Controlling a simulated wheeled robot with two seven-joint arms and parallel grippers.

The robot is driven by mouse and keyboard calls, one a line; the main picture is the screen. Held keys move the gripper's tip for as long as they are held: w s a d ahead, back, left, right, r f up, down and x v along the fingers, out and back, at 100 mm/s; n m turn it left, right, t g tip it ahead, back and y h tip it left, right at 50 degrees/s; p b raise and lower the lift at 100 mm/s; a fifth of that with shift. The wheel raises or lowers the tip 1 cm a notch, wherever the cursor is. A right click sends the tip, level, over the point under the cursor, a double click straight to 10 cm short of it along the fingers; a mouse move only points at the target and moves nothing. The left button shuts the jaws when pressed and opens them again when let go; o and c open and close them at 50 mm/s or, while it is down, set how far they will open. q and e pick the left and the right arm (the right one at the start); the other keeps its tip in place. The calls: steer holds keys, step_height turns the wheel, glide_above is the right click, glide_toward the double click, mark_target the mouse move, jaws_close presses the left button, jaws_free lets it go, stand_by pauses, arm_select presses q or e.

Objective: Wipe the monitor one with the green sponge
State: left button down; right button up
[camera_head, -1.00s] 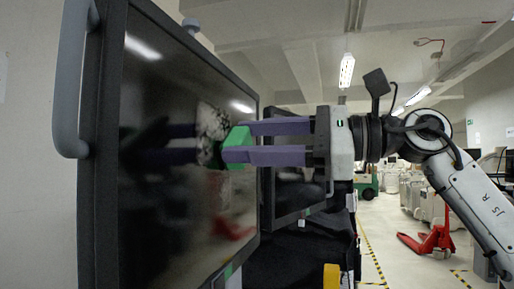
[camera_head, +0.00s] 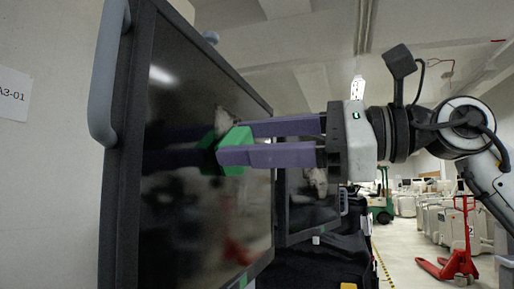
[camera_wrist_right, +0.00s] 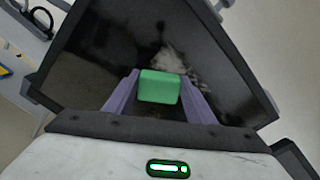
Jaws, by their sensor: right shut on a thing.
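The near monitor (camera_head: 195,215), a large dark screen in a black frame, stands at the left with a grey-white smudge (camera_head: 228,112) on its glass. The smudge also shows in the wrist view (camera_wrist_right: 172,61), above and right of the sponge. My right gripper (camera_head: 236,147) is shut on the green sponge (camera_head: 238,140) and holds it at the screen, just below the smudge. The sponge meets its reflection closely; whether it touches the glass is hard to tell. The sponge sits between the purple fingers in the wrist view (camera_wrist_right: 159,87). My left gripper is out of view.
A second monitor (camera_head: 300,212) stands behind the near one, partly hidden, with a pale smudge of its own. A grey handle (camera_head: 103,80) juts from the near monitor's edge. A red pallet jack (camera_head: 455,262) stands on the open floor at the right.

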mark_target(218, 122)
steer(key=shift+s+a+f+b, duration=0.1)
steer(key=shift+s+a+b, duration=0.25)
steer(key=shift+s, duration=0.4)
steer(key=shift+s+a+b, duration=0.25)
steer(key=shift+s+b, duration=0.2)
steer(key=shift+s, duration=0.5)
steer(key=shift+r+p, duration=1.05)
steer(key=shift+r, duration=0.25)
steer(key=shift+w+d+p, duration=0.25)
steer(key=shift+w+p, duration=0.4)
steer(key=shift+w, duration=0.2)
steer(key=shift+w+d+f+p, duration=0.15)
steer(key=shift+w+p, duration=0.1)
steer(key=shift+w, duration=0.25)
steer(key=shift+w+d+p, duration=0.15)
steer(key=shift+w+p, duration=0.1)
steer(key=shift+w, duration=0.2)
steer(key=shift+w+d+p, duration=0.15)
steer(key=shift+w+p, duration=0.3)
steer(key=shift+w, duration=0.1)
steer(key=w+d+p, duration=0.2)
steer(key=w+d, duration=0.1)
steer(key=w, duration=0.6)
steer(key=shift+p, duration=0.3)
